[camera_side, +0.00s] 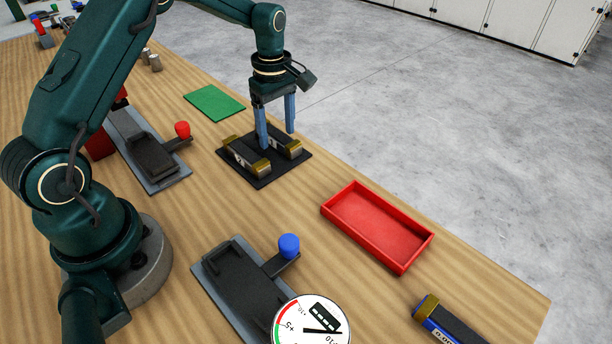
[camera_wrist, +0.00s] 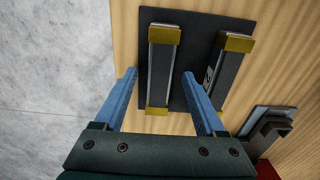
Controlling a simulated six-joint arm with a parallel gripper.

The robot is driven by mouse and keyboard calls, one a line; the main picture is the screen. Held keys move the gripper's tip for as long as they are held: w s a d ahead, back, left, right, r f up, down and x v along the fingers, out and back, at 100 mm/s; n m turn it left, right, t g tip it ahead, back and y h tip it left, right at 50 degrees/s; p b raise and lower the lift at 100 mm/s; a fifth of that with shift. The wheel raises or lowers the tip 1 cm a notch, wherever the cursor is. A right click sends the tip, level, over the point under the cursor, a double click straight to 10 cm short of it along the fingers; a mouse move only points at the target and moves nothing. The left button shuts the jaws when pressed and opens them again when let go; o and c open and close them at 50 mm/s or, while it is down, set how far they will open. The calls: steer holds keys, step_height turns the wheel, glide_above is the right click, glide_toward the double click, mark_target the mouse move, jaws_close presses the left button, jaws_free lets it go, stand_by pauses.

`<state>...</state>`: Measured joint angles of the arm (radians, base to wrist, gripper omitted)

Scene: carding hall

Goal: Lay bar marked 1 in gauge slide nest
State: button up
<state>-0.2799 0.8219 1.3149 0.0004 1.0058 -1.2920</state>
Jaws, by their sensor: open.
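Two dark bars with brass-coloured ends lie side by side on a black mat (camera_side: 262,180). Two dark slides show, one with a blue knob (camera_side: 232,283), one with a red knob (camera_side: 144,150).
A round dial gauge (camera_side: 297,335) stands by the blue-knob slide. An empty red tray (camera_side: 398,260) is to the right, with a blue and black device (camera_side: 460,332) below it. A green mat (camera_side: 213,103) lies behind. Bare wood lies between the black mat and the blue-knob slide.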

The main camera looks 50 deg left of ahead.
steer(key=shift+f, duration=0.1)
jaws_close()
stand_by(0.3)
